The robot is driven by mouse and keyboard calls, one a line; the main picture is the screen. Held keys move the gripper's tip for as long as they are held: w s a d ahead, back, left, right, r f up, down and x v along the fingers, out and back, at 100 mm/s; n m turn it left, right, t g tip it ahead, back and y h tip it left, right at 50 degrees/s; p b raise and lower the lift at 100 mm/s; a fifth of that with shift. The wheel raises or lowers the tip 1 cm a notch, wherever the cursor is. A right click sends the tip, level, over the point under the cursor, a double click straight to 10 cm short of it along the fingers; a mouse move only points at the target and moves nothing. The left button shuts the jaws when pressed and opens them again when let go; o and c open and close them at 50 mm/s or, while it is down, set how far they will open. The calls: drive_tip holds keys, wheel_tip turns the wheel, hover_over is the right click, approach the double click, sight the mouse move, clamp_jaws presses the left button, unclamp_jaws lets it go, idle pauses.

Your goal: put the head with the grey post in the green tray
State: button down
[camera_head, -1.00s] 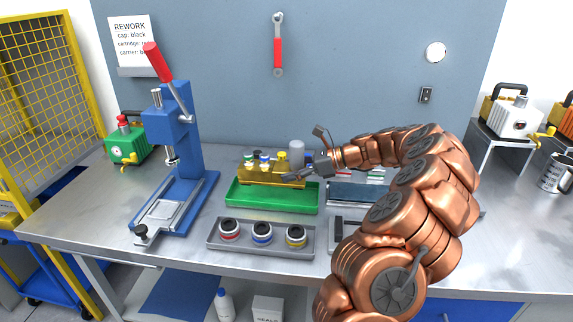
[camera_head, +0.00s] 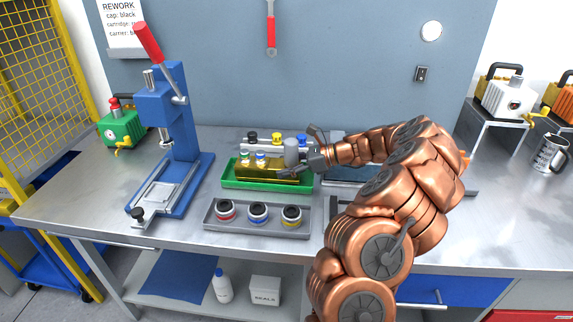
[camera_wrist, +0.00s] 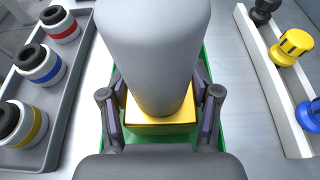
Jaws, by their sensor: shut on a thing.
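My gripper (camera_head: 288,173) is shut on the brass body at the post end. In the wrist view the grey post (camera_wrist: 155,50) fills the middle, and the gold body (camera_wrist: 160,126) sits between my fingers (camera_wrist: 160,105). The head is upright, low within the outline of the green tray (camera_head: 232,184). Green shows on both sides of it in the wrist view. Whether its base touches the tray floor is hidden.
A grey tray (camera_head: 257,228) with three banded cartridges stands in front. A white rack (camera_head: 264,148) with black, yellow and blue caps stands behind. A blue press (camera_head: 180,130) is at left. A dark blue tray (camera_head: 345,174) lies right, partly behind my arm.

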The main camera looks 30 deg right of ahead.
drive_tip(key=shift+c, duration=1.2)
unclamp_jaws()
drive_tip(key=b+v, duration=0.1)
drive_tip(key=v, duration=1.1)
